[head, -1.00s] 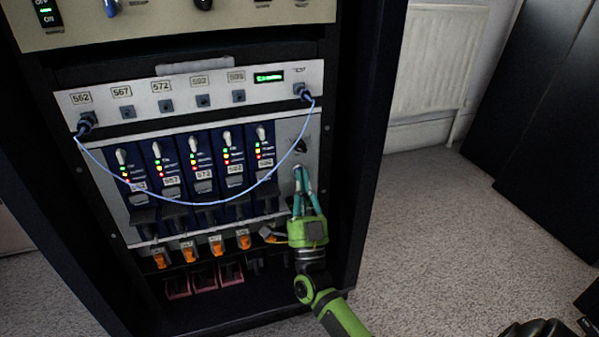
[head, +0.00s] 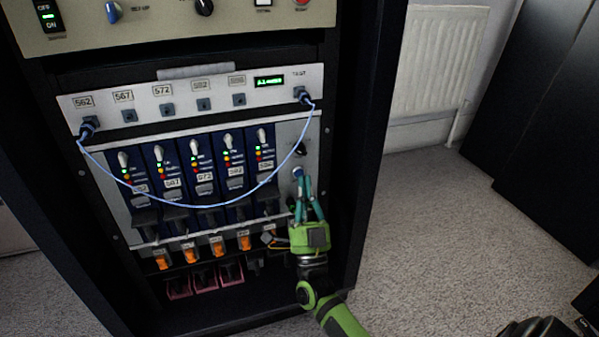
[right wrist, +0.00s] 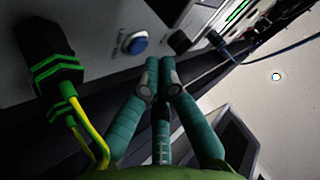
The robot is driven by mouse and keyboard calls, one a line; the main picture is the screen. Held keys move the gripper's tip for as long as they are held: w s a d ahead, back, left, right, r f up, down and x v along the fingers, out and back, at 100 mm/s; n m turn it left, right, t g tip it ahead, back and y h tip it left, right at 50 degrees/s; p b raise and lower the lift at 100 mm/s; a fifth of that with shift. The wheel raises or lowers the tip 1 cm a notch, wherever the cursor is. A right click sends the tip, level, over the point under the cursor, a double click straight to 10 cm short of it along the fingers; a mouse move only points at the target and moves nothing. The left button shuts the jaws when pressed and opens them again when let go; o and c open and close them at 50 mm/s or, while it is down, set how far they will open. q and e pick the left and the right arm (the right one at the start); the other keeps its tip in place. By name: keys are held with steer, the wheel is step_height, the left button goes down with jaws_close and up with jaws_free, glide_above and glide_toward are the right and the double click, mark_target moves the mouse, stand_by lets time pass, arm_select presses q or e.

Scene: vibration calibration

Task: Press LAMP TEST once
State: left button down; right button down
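The LAMP TEST button is a round blue button (right wrist: 135,43) with a pale ring on the grey panel in the right wrist view. Its label is only partly readable. In the head view the blue button (head: 298,172) shows just above my right fingertips, below a black knob. My right gripper (head: 303,181) has its teal fingers drawn together and holds nothing. In the right wrist view the fingertips (right wrist: 161,66) are close together, below and right of the button, apparently apart from it. My left gripper is not in view.
A black knob (head: 301,148) sits above the button. A blue cable (head: 215,206) hangs in a loop across the modules. A black connector (right wrist: 50,65) with green bands and yellow-green wires is left of the button.

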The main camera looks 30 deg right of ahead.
steer(key=s+p, duration=0.1)
steer(key=s, duration=0.1)
steer(key=s+a+p, duration=0.1)
steer(key=s, duration=0.2)
steer(key=shift+a+p, duration=0.1)
steer(key=shift+p, duration=0.25)
steer(key=shift+w, duration=0.1)
stand_by(0.6)
